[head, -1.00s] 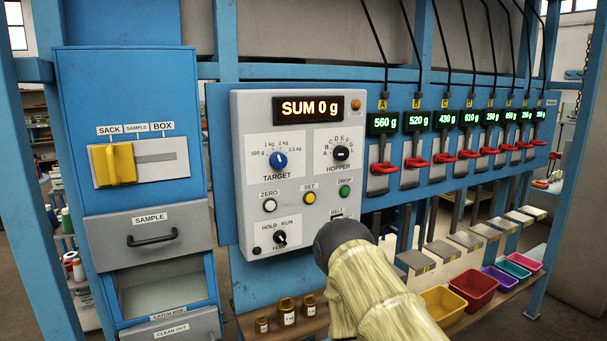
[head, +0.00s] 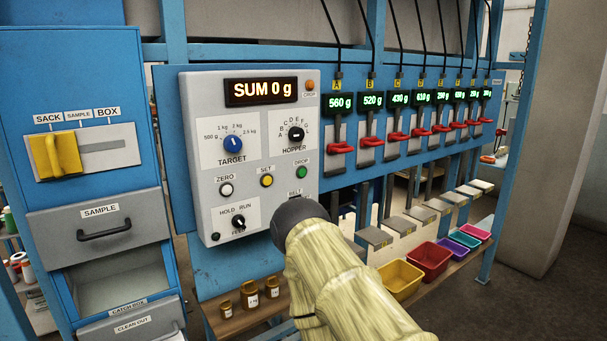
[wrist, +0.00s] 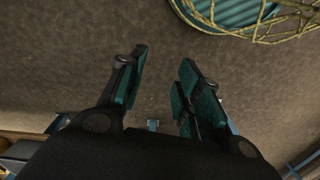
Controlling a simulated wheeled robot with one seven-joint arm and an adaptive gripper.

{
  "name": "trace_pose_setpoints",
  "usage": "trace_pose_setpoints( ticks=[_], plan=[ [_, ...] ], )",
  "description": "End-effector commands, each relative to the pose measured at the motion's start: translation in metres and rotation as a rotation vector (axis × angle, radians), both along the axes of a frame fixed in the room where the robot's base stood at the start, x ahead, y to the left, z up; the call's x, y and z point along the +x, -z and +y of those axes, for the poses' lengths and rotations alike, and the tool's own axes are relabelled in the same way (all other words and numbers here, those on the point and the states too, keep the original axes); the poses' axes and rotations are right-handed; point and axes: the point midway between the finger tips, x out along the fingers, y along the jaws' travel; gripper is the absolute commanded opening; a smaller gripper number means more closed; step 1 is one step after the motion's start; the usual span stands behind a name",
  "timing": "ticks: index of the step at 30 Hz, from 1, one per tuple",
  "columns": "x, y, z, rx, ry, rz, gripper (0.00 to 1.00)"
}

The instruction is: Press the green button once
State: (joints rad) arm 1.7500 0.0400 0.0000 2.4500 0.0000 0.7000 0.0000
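The green button (head: 302,172) sits under the DROP label on the right side of the grey control panel (head: 215,205). It is in plain view, above and slightly right of the dark rounded end of my sleeved arm. My gripper (wrist: 163,60) shows in the wrist view with its two teal-padded fingers apart and nothing between them. The wrist view looks at brown floor, and the button is not in it. The fingers cannot be made out in the head view.
A yellow SET button (head: 266,180) and a white ZERO button (head: 226,189) are left of the green one. Red-handled levers (head: 342,147) line the right. Small jars (head: 249,294) and coloured bins (head: 401,279) stand below. My arm hides the panel's lower right corner.

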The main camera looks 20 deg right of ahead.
Motion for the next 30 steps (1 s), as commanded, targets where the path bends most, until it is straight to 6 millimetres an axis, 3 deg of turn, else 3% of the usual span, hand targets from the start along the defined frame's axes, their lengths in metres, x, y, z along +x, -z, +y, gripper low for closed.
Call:
trace_pose_setpoints(
  ticks=[1, 5, 30],
  plan=[
    [0.0000, 0.0000, 0.0000, 0.000, 0.000, 0.000, 0.21],
    [0.0000, 0.0000, 0.0000, 0.000, 0.000, 0.000, 0.00],
    [0.0000, 0.0000, 0.0000, 0.000, 0.000, 0.000, 0.00]
  ],
)
